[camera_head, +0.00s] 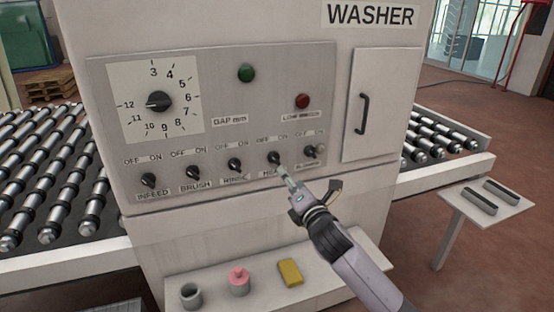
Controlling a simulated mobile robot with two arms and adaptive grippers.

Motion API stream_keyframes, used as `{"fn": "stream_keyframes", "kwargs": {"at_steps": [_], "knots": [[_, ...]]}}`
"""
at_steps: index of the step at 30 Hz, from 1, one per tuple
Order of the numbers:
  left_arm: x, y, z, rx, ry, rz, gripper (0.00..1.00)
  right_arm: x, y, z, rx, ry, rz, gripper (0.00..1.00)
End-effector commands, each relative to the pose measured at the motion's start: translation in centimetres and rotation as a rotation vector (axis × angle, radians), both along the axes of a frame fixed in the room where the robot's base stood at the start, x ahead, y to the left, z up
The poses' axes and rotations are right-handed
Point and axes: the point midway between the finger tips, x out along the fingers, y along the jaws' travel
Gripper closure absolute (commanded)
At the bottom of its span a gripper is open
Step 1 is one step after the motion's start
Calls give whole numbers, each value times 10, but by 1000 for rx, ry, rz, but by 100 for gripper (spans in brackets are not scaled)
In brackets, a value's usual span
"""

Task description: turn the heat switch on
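The heat switch (274,158) is a small black rotary knob on the washer's grey panel, fourth from the left in the bottom row. OFF and ON are printed above it. Its name label below is partly covered by my gripper. Its pointer is too small to read surely. My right gripper (284,174) comes up from the lower right, with its narrow fingertips together just below and right of the heat knob. I cannot tell whether the tips touch it. My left gripper is not in view.
Neighbouring knobs are infeed (149,180), brush (194,173), a rinse-like one (234,165) and one at far right (310,151). A gap dial (158,101) and green (246,73) and red (302,101) buttons sit above. A shelf (215,292) juts out below.

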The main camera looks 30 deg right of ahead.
Motion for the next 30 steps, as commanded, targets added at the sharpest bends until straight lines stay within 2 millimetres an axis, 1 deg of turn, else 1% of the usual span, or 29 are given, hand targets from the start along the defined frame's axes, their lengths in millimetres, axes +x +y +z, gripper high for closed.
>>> {"fn": "stream_keyframes", "kwargs": {"at_steps": [1, 6, 12, 15, 21, 30], "knots": [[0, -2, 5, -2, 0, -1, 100, 11, -3, 3, 3, -1, -2, 44], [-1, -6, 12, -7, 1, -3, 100, 42, -10, 2, 3, -1, -2, 44], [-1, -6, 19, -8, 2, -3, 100, 75, -18, 2, 3, 1, -1, 44], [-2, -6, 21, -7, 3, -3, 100, 88, -21, 1, 3, 0, -1, 44], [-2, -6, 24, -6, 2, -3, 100, 104, -25, 0, 2, 1, -1, 44], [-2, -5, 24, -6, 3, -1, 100, 107, -26, -1, 1, 0, 1, 44]]}}
